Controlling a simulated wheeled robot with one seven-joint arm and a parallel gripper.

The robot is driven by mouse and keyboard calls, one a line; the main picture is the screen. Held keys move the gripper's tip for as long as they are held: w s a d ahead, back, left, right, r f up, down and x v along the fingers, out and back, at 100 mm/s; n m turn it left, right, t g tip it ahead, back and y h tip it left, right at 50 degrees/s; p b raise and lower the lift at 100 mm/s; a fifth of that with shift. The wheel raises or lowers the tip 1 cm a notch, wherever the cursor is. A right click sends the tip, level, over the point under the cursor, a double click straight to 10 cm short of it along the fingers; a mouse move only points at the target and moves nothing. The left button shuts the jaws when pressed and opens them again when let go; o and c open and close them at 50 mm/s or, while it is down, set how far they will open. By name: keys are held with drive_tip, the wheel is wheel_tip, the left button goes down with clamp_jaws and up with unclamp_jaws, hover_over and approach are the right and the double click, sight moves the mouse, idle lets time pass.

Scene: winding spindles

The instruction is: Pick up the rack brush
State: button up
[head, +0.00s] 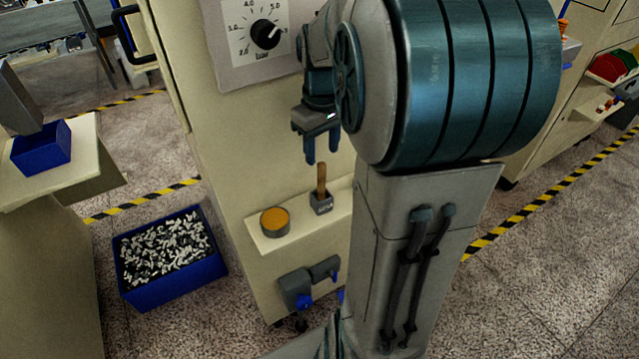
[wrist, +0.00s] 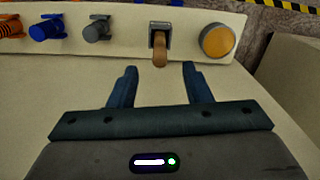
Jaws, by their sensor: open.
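The rack brush (head: 321,180) has a brown wooden handle and stands upright in a small dark grey holder (head: 321,205) on a cream ledge. In the wrist view the brush handle (wrist: 160,52) points toward me from its holder (wrist: 161,29). My gripper (head: 322,158) is open and empty just above the brush in the head view. In the wrist view its two fingers (wrist: 160,72) are spread apart, with the handle end showing between and beyond their tips. I see no contact.
The wrist view shows grey (wrist: 97,28) and blue (wrist: 47,28) spindle-like parts along the ledge. A blue crate of small pieces (head: 170,255) sits on the floor. The cream machine panel rises behind.

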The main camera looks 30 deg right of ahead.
sight(321, 175)
wheel_tip(321, 175, down, 8)
drive_tip(key=shift+f+p, duration=0.1)
drive_tip(key=shift+p, duration=0.3)
clamp_jaws()
